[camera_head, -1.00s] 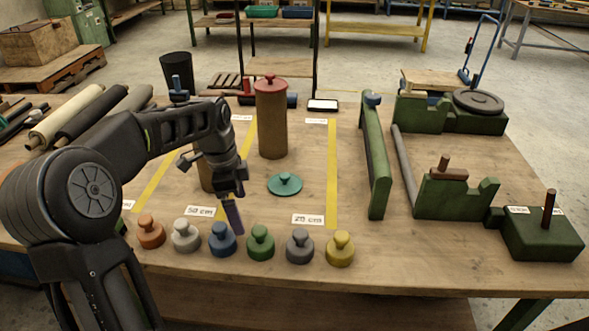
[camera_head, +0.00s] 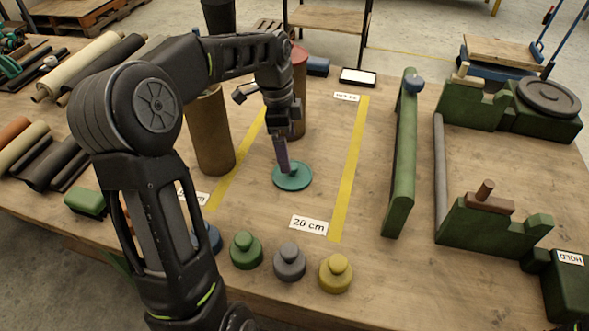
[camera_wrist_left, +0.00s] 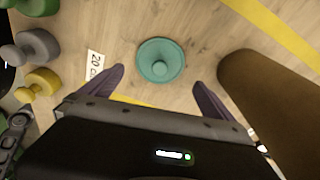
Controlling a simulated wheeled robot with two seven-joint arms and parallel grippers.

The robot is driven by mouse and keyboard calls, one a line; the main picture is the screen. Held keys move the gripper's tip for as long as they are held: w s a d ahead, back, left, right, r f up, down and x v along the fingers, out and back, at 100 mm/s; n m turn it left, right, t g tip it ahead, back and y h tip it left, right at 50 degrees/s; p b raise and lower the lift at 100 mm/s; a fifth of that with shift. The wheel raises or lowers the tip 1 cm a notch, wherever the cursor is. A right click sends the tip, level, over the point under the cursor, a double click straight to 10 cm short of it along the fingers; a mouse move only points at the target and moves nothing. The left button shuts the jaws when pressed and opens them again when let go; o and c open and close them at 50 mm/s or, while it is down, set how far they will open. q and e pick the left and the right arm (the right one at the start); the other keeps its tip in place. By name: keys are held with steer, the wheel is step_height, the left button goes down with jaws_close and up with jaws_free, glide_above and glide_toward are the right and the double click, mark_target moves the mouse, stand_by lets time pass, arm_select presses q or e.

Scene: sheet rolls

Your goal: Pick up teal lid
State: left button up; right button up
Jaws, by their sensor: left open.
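The teal lid (camera_head: 292,177) is a round disc with a knob, lying flat on the wooden table between two yellow tape lines. It also shows in the left wrist view (camera_wrist_left: 160,60), ahead of and between the fingertips. My left gripper (camera_head: 282,165) points down over the lid and hides its knob in the head view. In the left wrist view my left gripper (camera_wrist_left: 158,82) has its two purple fingers apart with nothing between them. Whether a finger touches the lid cannot be told. My right gripper is not in view.
A tall brown cylinder (camera_head: 212,135) stands just left of the lid, and one with a red lid (camera_head: 299,80) stands behind my left arm. Green, grey (camera_head: 289,262) and yellow (camera_head: 336,273) knobbed weights line the front. A green rail (camera_head: 401,160) stands to the right.

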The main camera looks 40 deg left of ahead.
mark_target(292, 166)
arm_select(q)
steer(key=shift+w+d+f, duration=0.15)
steer(key=shift+f, duration=1.2)
steer(key=shift+w+d+f, duration=0.1)
steer(key=shift+d+f, duration=0.1)
steer(key=shift+f, duration=1.1)
steer(key=shift+w+d+f, duration=0.1)
steer(key=shift+d+f, duration=0.05)
steer(key=shift+f, duration=1.15)
steer(key=c, duration=1)
steer(key=shift+r, duration=0.15)
step_height(292, 166, up, 10)
steer(key=shift+f, duration=0.1)
